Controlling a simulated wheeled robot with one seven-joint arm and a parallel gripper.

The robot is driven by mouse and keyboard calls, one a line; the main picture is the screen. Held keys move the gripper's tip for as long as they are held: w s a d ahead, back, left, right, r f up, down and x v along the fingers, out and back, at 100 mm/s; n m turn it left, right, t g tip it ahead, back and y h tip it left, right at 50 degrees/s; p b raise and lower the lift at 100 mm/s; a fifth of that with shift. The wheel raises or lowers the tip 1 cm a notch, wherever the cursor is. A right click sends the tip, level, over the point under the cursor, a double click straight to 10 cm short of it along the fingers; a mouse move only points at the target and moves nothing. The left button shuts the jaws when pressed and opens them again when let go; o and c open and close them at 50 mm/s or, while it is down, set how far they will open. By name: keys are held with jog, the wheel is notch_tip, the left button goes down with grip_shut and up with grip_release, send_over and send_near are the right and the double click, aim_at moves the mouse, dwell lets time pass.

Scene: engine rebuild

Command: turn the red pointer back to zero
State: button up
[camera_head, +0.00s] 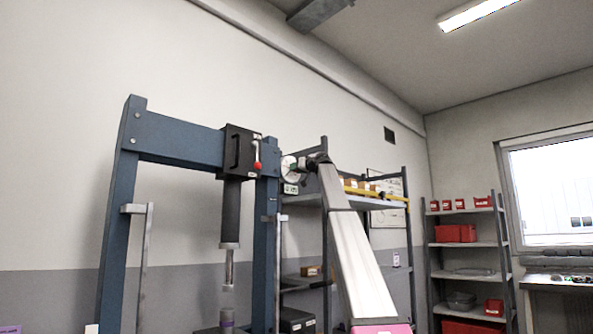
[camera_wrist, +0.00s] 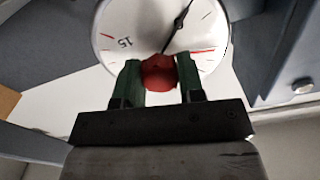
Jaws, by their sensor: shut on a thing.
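The round gauge (camera_wrist: 140,30) has a white face and stands out from the blue press frame. In the wrist view its dial appears upside down, with a 15 at the lower left. A black needle (camera_wrist: 178,25) points to the upper right. A thin red line (camera_wrist: 201,50) lies at the lower right of the face; I cannot tell whether it is the red pointer or a printed mark. The gauge is small in the head view (camera_head: 289,168).
The blue press frame (camera_head: 180,138) carries a black box (camera_head: 238,150) with a red-knobbed lever (camera_head: 257,154) just left of the gauge. A shelf rack (camera_head: 325,200) with boxes stands behind my arm. Red bins (camera_head: 455,233) sit on shelves at the right.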

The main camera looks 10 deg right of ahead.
jog(key=n, duration=0.5)
jog(key=shift+f+n, duration=0.1)
jog(key=shift+n, duration=0.3)
jog(key=n, duration=0.5)
dwell(0.4)
jog(key=o, duration=0.9)
jog(key=shift+s+d, duration=0.1)
jog(key=v, duration=1)
jog(key=shift+s+d, duration=0.15)
jog(key=shift+s, duration=0.1)
